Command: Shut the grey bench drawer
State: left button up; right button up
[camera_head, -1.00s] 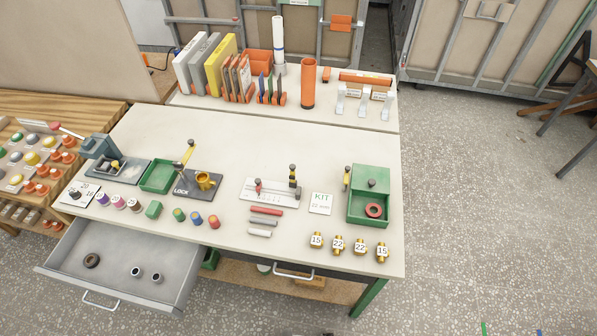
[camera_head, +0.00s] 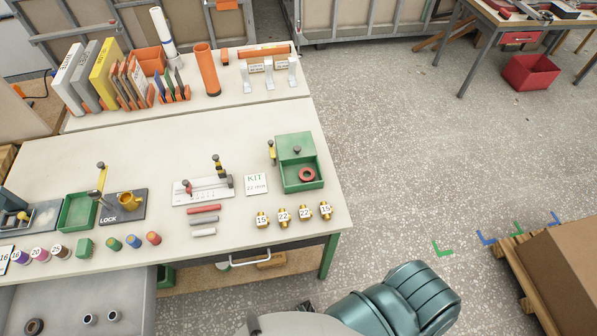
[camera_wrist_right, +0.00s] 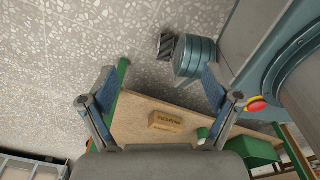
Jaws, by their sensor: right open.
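The grey bench drawer (camera_head: 75,310) is pulled out from the left front of the bench, at the lower left of the head view. A dark ring (camera_head: 34,326) and two small grey rings (camera_head: 90,319) lie in it. The drawer's front and handle are cut off by the picture edge. My right gripper (camera_wrist_right: 160,108) is open and empty in the right wrist view, below the benchtop's front edge. In the head view, part of my right arm shows at the bottom, to the right of the drawer and apart from it. My left gripper is not in view.
A lower shelf (camera_wrist_right: 145,112) carries a small block (camera_wrist_right: 166,121). A pallet with a carton (camera_head: 565,265) stands right.

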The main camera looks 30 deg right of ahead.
aim_at(62, 304)
jog(key=u, duration=0.5)
jog(key=k+u, duration=0.1)
jog(key=u, duration=0.35)
jog(key=k+u, duration=0.1)
jog(key=u, duration=0.85)
jog(key=i+j+z, duration=0.2)
jog(key=j, duration=0.35)
jog(key=j+z, duration=0.2)
jog(key=j, duration=0.35)
jog(key=i+j+z, duration=0.2)
jog(key=j, duration=0.4)
jog(key=k, duration=0.05)
